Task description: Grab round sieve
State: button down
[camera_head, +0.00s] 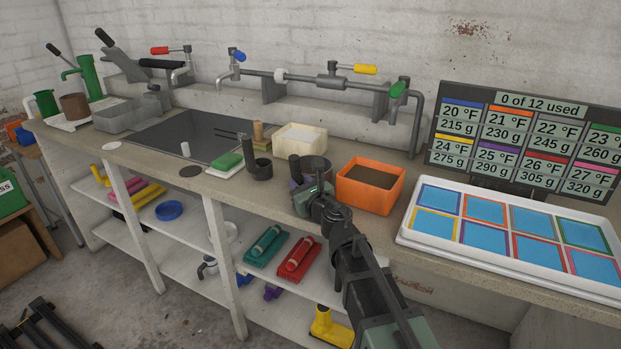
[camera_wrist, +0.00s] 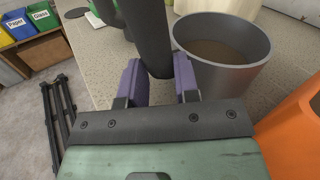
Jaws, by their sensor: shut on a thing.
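The round sieve (camera_head: 318,166) looks like a dark grey round vessel with an upright dark handle, standing near the front edge of the worktop. In the wrist view its grey round wall (camera_wrist: 225,77) shows at the upper right, with a brownish surface inside. My gripper (camera_head: 296,186) is at its left side in the head view. In the wrist view the purple fingers of my gripper (camera_wrist: 158,82) are shut on the dark handle (camera_wrist: 148,35), one on each side. The join between handle and vessel is partly hidden.
An orange box (camera_head: 370,188) with dark contents stands close to the right. A small dark cup with an upright handle (camera_head: 261,170) and a green sponge-like block (camera_head: 228,160) stand to the left. A cream container (camera_head: 300,138) is behind. A white tray (camera_head: 410,240) lies farther right.

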notch_tip(320, 180, up, 20)
jog(key=p, duration=2)
